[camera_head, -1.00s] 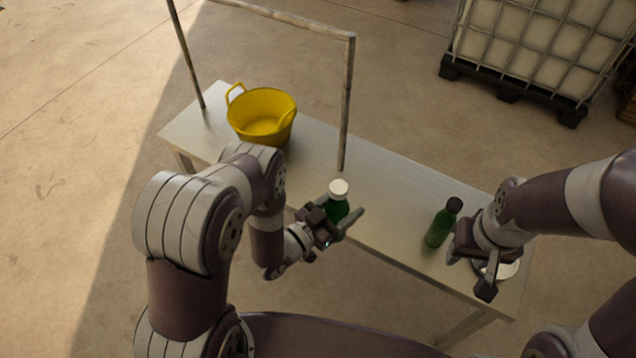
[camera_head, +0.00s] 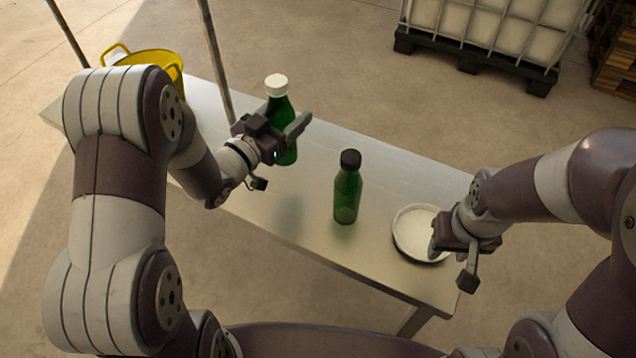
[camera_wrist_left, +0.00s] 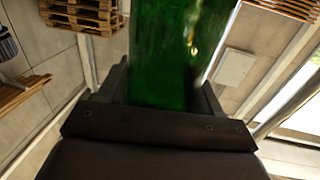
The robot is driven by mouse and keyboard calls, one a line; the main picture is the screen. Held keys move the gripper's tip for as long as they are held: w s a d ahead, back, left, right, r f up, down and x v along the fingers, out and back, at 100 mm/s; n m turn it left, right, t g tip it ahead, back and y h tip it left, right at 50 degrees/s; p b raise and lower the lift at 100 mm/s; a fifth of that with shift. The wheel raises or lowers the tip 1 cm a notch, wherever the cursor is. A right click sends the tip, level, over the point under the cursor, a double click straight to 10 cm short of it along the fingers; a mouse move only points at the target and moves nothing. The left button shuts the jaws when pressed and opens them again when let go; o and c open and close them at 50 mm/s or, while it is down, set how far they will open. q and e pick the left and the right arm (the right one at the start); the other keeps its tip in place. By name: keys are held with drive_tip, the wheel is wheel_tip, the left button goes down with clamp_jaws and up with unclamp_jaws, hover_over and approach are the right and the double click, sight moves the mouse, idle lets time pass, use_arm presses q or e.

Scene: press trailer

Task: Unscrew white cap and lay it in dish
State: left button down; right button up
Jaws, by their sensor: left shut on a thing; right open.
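A green bottle (camera_head: 284,108) with a white cap (camera_head: 276,85) is held nearly upright in my left gripper (camera_head: 283,140), above the table. In the left wrist view the green bottle (camera_wrist_left: 170,50) fills the space between the fingers; its cap is out of that view. The white cap sits on the bottle's neck. A round, shallow white dish (camera_head: 412,228) rests near the table's right end. My right gripper (camera_head: 452,262) is open at the dish's right side and covers part of its rim; I cannot tell whether it touches.
A second green bottle (camera_head: 347,190) with a black cap stands upright on the table between my grippers. A yellow tub (camera_head: 150,62) stands at the far left end, partly behind my left arm. A metal frame post (camera_head: 216,65) rises at the back edge. The table (camera_head: 290,215) is bare at front centre.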

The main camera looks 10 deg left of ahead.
use_arm(q)
drive_tip(key=f+b, duration=0.1)
drive_tip(key=f, duration=0.2)
drive_tip(key=a+f, duration=0.1)
drive_tip(key=f, duration=0.2)
drive_tip(key=shift+s+a+b, duration=0.15)
drive_tip(key=shift+a+b, duration=0.05)
drive_tip(key=shift+b, duration=0.2)
drive_tip(key=f, duration=0.1)
drive_tip(key=f+b, duration=0.1)
drive_tip(key=f, duration=0.2)
drive_tip(key=shift+d, duration=0.25)
use_arm(e)
drive_tip(key=f, duration=0.3)
drive_tip(key=shift+s+a+f, duration=0.1)
drive_tip(key=shift+s+a, duration=0.05)
drive_tip(key=shift+a, duration=0.25)
use_arm(q)
drive_tip(key=shift+a, duration=0.1)
use_arm(e)
drive_tip(key=shift+a, duration=0.1)
use_arm(q)
drive_tip(key=shift+f, duration=0.15)
drive_tip(key=shift+c, duration=0.9)
unclamp_jaws()
